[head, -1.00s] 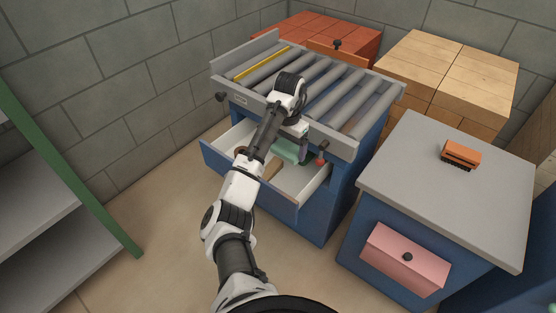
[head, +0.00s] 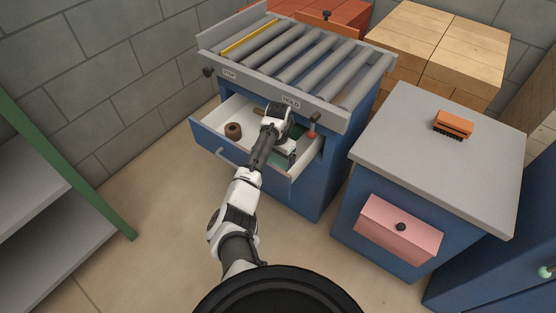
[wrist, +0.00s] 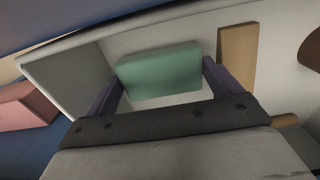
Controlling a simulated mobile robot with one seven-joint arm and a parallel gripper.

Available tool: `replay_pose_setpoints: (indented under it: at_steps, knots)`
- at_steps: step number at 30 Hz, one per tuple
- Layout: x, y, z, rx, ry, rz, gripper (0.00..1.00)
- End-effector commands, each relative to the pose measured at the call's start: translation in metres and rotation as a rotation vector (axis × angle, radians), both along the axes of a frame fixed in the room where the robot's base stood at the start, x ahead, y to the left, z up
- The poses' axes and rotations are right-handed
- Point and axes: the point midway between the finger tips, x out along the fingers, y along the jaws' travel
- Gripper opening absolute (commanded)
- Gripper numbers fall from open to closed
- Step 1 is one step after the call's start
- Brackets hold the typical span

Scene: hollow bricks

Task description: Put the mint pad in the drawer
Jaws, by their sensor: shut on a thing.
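The mint pad (wrist: 160,71) is a pale green rounded block between the two fingers of my gripper (wrist: 162,84) in the wrist view. My gripper is shut on it. In the head view my gripper (head: 284,148) is down within the right part of the open drawer (head: 206,114), and my wrist hides most of the pad. The drawer is blue-fronted with a white inside, pulled out below the roller table. I cannot tell whether the pad touches the drawer floor.
In the drawer, a brown ring-shaped thing (head: 233,130) stands at the left and a wooden piece (wrist: 238,56) lies beside the pad. A red-knobbed lever (head: 312,132) hangs close right of my gripper. A grey-topped cabinet (head: 430,150) stands at the right with an orange brush (head: 453,124).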

Motion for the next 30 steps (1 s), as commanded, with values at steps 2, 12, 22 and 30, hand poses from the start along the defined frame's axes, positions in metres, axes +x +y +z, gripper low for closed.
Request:
replay_pose_setpoints:
  at_steps: [2, 12, 22, 30]
  knots:
    - [0.0, 0.0, -0.008, 0.001, 0.001, 0.0, 0.72]
    - [0.0, 0.0, -0.013, 0.0, 0.0, 0.0, 0.72]
    - [0.0, 0.0, -0.014, 0.001, -0.001, 0.0, 1.0]
    - [0.001, -0.001, 0.009, -0.001, -0.004, -0.002, 1.0]
